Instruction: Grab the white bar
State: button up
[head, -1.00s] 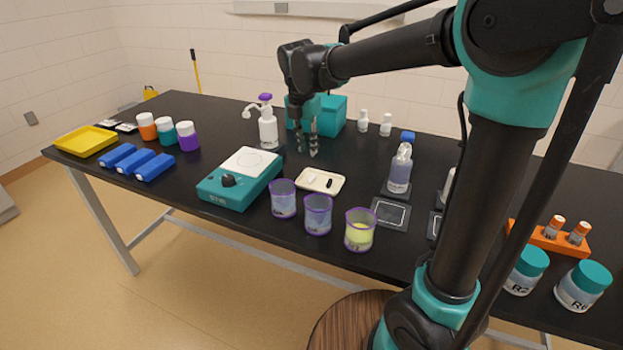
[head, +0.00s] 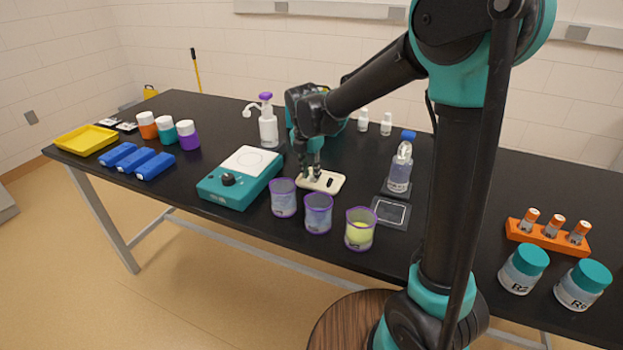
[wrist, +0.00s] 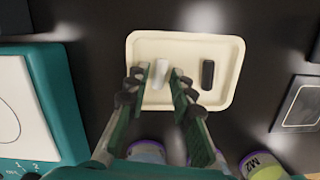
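The white bar (wrist: 161,74) lies in the left part of a cream tray (wrist: 226,93), next to a black bar (wrist: 208,75). In the head view the black bar (head: 331,182) and the tray (head: 323,189) show, but the white bar is mostly hidden by my gripper (head: 310,177). In the wrist view my gripper (wrist: 159,87) is open, with one finger on each side of the white bar. There is a visible gap between the fingers and the bar.
Three purple-rimmed beakers (head: 318,214) stand just in front of the tray. A teal stirrer plate (head: 239,177) is to the left. A clear bottle (head: 400,172) and a dark square pad (head: 389,211) are to the right.

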jog(key=shift+c, duration=0.4)
jog(key=c, duration=0.4)
jog(key=shift+c, duration=0.2)
jog(key=shift+r, duration=0.1)
